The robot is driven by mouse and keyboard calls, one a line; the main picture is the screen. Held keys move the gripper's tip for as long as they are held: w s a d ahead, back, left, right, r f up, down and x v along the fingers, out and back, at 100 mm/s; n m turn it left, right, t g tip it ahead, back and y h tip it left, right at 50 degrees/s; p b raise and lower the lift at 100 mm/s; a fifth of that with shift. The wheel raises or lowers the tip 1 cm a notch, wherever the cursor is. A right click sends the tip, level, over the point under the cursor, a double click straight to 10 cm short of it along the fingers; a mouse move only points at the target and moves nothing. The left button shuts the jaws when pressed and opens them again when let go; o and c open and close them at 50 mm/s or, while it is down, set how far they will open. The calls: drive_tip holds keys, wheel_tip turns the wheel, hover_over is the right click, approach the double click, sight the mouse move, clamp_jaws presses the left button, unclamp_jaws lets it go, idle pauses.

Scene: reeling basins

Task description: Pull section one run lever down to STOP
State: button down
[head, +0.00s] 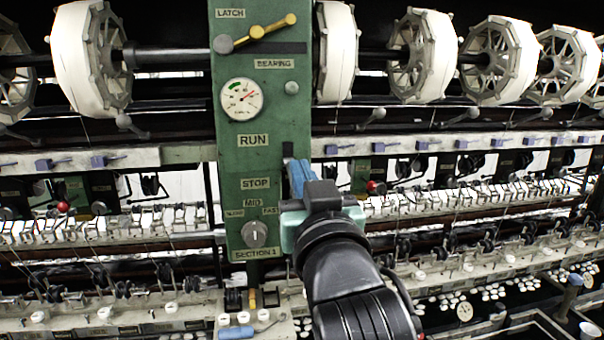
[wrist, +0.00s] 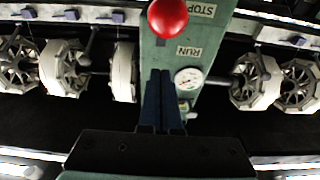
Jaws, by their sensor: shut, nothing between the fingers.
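The green section one panel (head: 230,180) carries a RUN label (head: 253,140) above a STOP label (head: 255,183). In the wrist view, which is upside down, a red ball knob (wrist: 167,17) shows at the top, beside the STOP label (wrist: 202,8). It looks like the run lever's knob; its shaft is not clear. In the head view my gripper (head: 296,164) hides it. My gripper (wrist: 161,73) is shut and empty, its blue fingers in front of the panel's right side. In the wrist view, a gap separates the fingertips from the knob.
A selector knob (head: 254,234) sits low on the panel, and a round gauge (head: 242,99) and a brass latch handle (head: 268,30) sit above. White reels (head: 338,50) flank the panel. Threaded reeling rows with small fittings run along both sides below.

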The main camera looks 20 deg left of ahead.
drive_tip(key=shift+r+p, duration=0.45)
drive_tip(key=shift+r, duration=0.25)
drive_tip(key=b+v, duration=0.8)
drive_tip(key=v, duration=0.8)
drive_tip(key=shift+f, duration=0.1)
